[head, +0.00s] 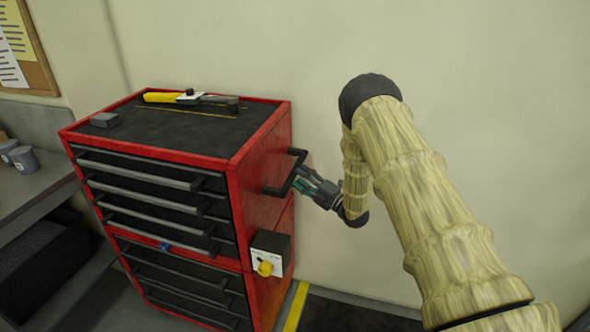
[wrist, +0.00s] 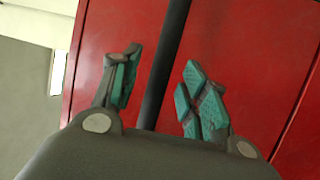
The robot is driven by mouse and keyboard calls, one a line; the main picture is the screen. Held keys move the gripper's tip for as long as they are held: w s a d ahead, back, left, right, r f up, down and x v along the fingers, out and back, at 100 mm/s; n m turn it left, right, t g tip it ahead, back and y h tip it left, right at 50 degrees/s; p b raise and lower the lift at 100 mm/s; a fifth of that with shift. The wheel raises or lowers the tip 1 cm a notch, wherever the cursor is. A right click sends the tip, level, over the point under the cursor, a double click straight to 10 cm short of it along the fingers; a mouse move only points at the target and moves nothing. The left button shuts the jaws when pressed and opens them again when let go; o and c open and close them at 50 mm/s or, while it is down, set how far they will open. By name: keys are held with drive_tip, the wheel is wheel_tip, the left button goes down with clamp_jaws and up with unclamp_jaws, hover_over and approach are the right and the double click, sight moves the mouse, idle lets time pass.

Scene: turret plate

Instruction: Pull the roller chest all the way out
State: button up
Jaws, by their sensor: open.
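The red roller chest (head: 263,212) stands against the wall, with several dark drawers on its front and a black top. A black side handle (head: 298,170) sticks out from its right side. My gripper (head: 300,182) is at this handle, with its fingers toward the chest. In the wrist view, my gripper (wrist: 158,90) is open. The black handle bar (wrist: 165,65) runs between the two fingers, and I see a gap on either side of it. The red side panel (wrist: 245,50) fills the background. The bar's lower end is hidden behind the gripper body.
A yellow-handled tool (head: 190,98) and a grey block (head: 105,120) lie on top. A grey bench (head: 40,185) stands at left. A yellow floor line (head: 296,308) runs beside the chest.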

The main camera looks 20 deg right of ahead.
sight(294, 173)
drive_tip(key=shift+p+x, duration=0.5)
drive_tip(key=shift+x, duration=1.55)
clamp_jaws()
